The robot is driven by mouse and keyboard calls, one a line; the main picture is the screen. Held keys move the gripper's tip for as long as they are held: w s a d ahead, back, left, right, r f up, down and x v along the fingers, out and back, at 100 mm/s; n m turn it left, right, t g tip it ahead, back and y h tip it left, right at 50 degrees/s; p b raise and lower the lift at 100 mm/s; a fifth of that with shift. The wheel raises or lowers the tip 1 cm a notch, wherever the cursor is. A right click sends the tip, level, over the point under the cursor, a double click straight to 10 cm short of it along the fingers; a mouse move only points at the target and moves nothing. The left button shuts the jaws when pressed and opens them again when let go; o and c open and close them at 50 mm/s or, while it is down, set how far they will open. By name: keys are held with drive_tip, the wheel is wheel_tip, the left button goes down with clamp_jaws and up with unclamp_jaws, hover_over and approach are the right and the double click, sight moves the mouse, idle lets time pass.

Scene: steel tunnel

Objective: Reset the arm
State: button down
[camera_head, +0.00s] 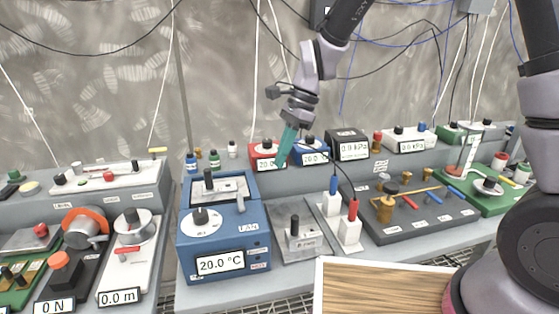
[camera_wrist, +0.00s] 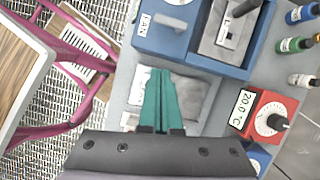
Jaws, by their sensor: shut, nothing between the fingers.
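My gripper (camera_head: 286,148) hangs from the arm in the middle of the head view, with its teal fingers pointing down. The fingers are together and hold nothing. In the wrist view the closed fingers (camera_wrist: 160,100) are above a grey plate on the bench, beside the blue box. In the head view the gripper is in front of the red 20.0 °C box (camera_head: 264,153), above the bench devices.
A blue FAN box (camera_head: 225,260) reading 20.0 °C stands left of centre. White blocks (camera_head: 348,234) with red and blue plugs stand right of the grey switch plate (camera_head: 300,243). A wooden tabletop (camera_head: 380,288) is at the front. Cables hang along the back wall.

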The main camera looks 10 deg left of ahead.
drive_tip(key=shift+r, duration=0.1)
drive_tip(key=w+d+r+n+t, duration=0.3)
drive_tip(key=d+r+t, duration=0.1)
drive_tip(key=d+r, duration=1.25)
drive_tip(key=s+d+r+n+t, duration=0.2)
drive_tip(key=s+d, duration=0.2)
drive_tip(key=d, duration=0.5)
drive_tip(key=s+d+r+n+t+h, duration=0.1)
drive_tip(key=s+d+r+n+t, duration=0.1)
drive_tip(key=d, duration=0.6)
drive_tip(key=shift+s+d+r+t+h, duration=0.35)
drive_tip(key=shift+s+r+t, duration=0.45)
drive_tip(key=shift+s, duration=0.3)
